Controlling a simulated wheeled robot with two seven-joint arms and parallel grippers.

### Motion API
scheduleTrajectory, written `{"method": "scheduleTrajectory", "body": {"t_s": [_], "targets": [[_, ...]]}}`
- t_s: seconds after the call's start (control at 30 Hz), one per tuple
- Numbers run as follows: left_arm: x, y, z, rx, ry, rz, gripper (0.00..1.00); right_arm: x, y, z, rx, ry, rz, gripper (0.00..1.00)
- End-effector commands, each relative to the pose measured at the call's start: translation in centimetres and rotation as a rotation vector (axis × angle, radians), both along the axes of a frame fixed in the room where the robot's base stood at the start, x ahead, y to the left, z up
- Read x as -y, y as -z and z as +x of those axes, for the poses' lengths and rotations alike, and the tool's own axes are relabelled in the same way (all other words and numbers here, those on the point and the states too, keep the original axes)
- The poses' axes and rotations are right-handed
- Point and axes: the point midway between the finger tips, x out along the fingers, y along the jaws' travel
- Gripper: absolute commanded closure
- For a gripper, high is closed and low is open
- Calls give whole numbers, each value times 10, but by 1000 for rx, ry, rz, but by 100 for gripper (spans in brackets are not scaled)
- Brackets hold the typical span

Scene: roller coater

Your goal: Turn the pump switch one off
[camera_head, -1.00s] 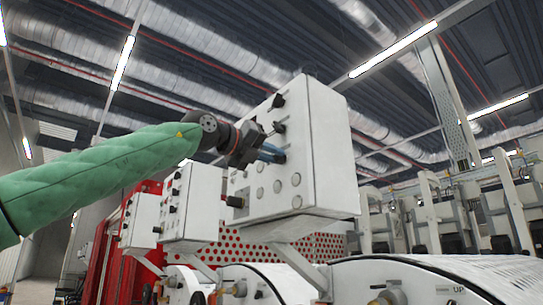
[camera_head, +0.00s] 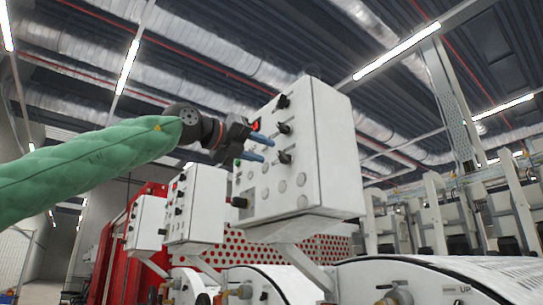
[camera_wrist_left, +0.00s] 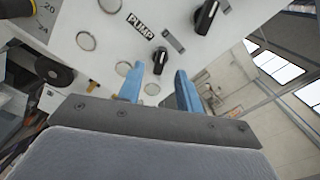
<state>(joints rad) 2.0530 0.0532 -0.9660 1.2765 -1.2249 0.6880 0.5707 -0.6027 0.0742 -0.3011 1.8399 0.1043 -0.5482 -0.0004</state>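A white control box (camera_head: 325,150) stands at the middle of the head view, with several black knobs on its face. My left gripper (camera_head: 260,149) is in front of that face, its two blue fingers apart and nothing between them. In the left wrist view the fingers (camera_wrist_left: 160,90) point at the panel. A black knob (camera_wrist_left: 160,58) beside a "PUMP" label (camera_wrist_left: 141,25) shows just beyond the gap between the fingertips. It looks apart from them. A second, larger black knob (camera_wrist_left: 206,16) is above right. I cannot tell which knob is switch one.
A lit red button (camera_head: 256,125) is on the box near my gripper. Two similar white boxes (camera_head: 203,205) (camera_head: 148,222) stand farther left. Rollers (camera_head: 430,280) lie below, and a red perforated guard (camera_head: 325,248) is behind. The air left of the panel is open.

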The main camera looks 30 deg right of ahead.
Motion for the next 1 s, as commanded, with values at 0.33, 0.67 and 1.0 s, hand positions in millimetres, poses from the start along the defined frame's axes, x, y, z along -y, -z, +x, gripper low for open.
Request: {"method": "scheduleTrajectory", "body": {"t_s": [0.33, 0.67, 1.0], "targets": [[-28, 0, -2, 0, 1, 1, 65, 0, 4, 1, 2, 0, 0, 100], [-28, 0, -2, 0, 1, 1, 65, 0, 4, 0, 2, 0, 0, 100], [-28, -1, -2, 32, 1, -3, 65, 2, 5, -1, 1, 0, -3, 100]]}}
